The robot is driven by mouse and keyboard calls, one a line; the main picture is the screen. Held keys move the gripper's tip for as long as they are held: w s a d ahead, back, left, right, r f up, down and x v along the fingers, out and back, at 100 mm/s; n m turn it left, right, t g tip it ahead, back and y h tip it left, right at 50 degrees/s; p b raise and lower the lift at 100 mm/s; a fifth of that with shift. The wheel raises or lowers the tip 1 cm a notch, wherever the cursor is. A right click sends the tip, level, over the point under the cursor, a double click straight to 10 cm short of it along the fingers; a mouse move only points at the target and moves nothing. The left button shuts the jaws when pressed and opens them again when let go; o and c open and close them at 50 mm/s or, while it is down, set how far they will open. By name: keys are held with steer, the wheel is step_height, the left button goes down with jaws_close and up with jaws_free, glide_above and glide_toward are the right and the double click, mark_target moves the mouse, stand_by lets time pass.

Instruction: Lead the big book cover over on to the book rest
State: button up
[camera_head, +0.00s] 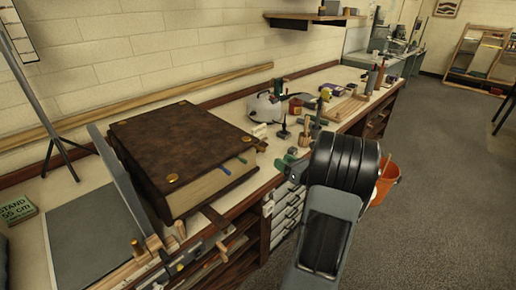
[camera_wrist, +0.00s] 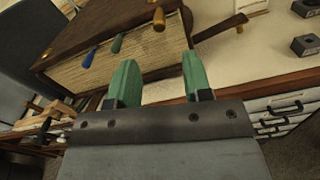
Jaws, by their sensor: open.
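The big book lies shut on the bench, its brown leather cover (camera_head: 180,140) uppermost with round brass corner bosses. Blue and green tabs stick out from its page edge. A grey panel (camera_head: 85,235), which looks like the book rest, lies left of the book, with an upright grey board between them. In the wrist view the cover (camera_wrist: 90,32) and page edge show beyond the fingers. My gripper (camera_head: 291,163) has green fingers, is open and empty, and is to the right of the book. Its spread fingertips show in the wrist view (camera_wrist: 158,72), apart from the book.
A white kettle-like pot (camera_head: 263,108) and several small tools crowd the bench beyond the book. White drawers (camera_head: 287,215) are below the bench edge. An orange bucket (camera_head: 387,180) is behind my arm. Open floor is at right.

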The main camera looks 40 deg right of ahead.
mark_target(253, 145)
steer(key=w, duration=0.4)
steer(key=w+a+p, duration=0.1)
steer(key=w, duration=0.3)
steer(key=w+a, duration=0.1)
steer(key=w, duration=0.3)
steer(key=shift+w+a, duration=0.2)
steer(key=shift+w, duration=0.2)
steer(key=shift+c, duration=0.3)
jaws_close()
